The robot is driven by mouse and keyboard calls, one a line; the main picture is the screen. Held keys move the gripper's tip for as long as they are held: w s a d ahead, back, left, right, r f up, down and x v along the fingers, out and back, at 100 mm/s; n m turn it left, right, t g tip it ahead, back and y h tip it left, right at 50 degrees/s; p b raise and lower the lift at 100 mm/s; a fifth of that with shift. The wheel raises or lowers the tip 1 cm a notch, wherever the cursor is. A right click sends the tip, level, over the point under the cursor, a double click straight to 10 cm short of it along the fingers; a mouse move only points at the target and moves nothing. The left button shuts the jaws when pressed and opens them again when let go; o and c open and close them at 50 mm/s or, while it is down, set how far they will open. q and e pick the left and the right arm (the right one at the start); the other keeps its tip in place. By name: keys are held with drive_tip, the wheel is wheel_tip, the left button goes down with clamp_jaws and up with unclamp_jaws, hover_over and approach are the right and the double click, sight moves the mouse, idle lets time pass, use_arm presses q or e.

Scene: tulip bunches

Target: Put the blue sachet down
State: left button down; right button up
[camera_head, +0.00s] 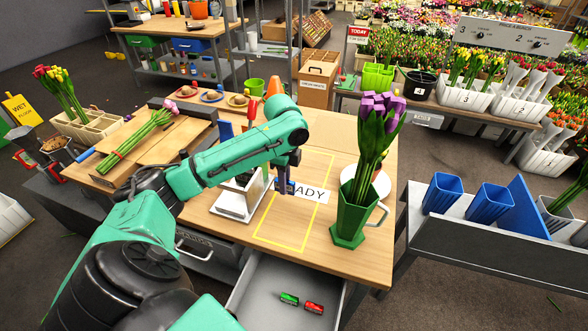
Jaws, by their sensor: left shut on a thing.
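My left gripper (287,184) reaches in from the left and points down over the wooden table (370,258). It is shut on the small blue sachet (289,187), which is partly hidden by the fingers. The sachet is just left of the visible letters of a white label (310,193) inside a yellow outlined rectangle (279,243). I cannot tell whether it touches the tabletop. My right gripper is not in view.
An open drawer (262,294) below holds small green and red items. A tulip bunch (137,137) lies at left.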

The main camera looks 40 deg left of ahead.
sight(288, 217)
use_arm(q)
drive_tip(key=f, duration=1.1)
drive_tip(key=shift+w+d+f+p, duration=0.25)
drive_tip(key=shift+d+f+p, duration=0.05)
drive_tip(key=shift+f+p, duration=0.1)
drive_tip(key=shift+f, duration=0.3)
drive_tip(key=shift+w, duration=0.1)
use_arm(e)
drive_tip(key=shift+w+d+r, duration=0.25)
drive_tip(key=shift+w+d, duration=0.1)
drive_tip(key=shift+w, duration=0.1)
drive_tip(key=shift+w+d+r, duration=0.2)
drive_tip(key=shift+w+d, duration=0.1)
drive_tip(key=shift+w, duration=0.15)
use_arm(q)
drive_tip(key=c, duration=0.8)
unclamp_jaws()
drive_tip(key=shift+f, duration=0.1)
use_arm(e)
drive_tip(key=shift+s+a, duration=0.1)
use_arm(q)
wheel_tip(288, 217, up, 12)
drive_tip(key=shift+r+b, duration=0.2)
drive_tip(key=shift+b, duration=0.2)
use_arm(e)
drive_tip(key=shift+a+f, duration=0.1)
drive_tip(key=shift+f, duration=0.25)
use_arm(q)
drive_tip(key=shift+f, duration=0.1)
